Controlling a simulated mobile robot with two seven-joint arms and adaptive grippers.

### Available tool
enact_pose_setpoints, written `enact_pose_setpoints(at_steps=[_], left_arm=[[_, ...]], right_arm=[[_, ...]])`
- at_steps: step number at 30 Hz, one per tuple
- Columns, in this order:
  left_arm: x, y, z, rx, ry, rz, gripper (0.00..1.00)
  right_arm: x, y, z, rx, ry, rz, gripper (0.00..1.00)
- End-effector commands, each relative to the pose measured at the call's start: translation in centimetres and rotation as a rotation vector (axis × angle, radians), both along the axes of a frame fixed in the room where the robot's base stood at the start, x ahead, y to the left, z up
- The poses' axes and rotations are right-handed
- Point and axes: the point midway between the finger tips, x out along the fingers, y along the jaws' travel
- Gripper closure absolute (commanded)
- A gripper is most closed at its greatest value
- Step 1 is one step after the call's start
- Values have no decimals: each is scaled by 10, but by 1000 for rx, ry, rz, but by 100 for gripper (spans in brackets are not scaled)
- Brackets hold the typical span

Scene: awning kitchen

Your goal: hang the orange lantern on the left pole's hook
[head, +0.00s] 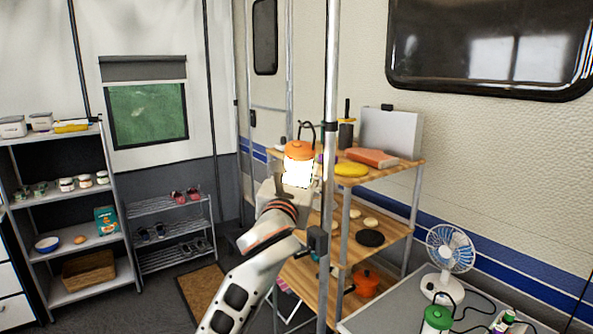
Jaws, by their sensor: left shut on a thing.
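The orange lantern (299,150) has an orange cap, a glowing body and a dark loop handle on top. It is upright in the middle of the head view. My left gripper (296,184) is shut on the lantern from below and in front; the glow hides the fingertips. A pale metal pole (331,75) rises just to the right of the lantern. I cannot make out a hook on it, nor tell how far the lantern's handle is from the pole. My right gripper is not in view.
A wooden shelf rack (385,177) with a yellow item, a silver case and an orange pot stands behind the pole. A grey table (395,318) at lower right holds a fan (449,250) and a green lantern (437,318). Shelves (75,195) stand at left.

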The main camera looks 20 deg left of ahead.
Motion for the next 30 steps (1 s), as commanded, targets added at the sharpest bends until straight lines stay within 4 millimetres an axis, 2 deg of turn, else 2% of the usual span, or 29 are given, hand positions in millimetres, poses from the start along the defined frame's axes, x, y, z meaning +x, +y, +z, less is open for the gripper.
enact_pose_setpoints(at_steps=[13, 14, 16, 30], left_arm=[[0, 0, 2, 0, -3, 0, 92], [0, 0, 2, 0, -3, 0, 55], [0, 0, 1, 0, -3, 0, 38], [-2, 0, -2, 1, 2, 0, 38]], right_arm=[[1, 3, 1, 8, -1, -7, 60], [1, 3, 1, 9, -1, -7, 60], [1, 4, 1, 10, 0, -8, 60], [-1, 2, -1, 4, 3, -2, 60]])
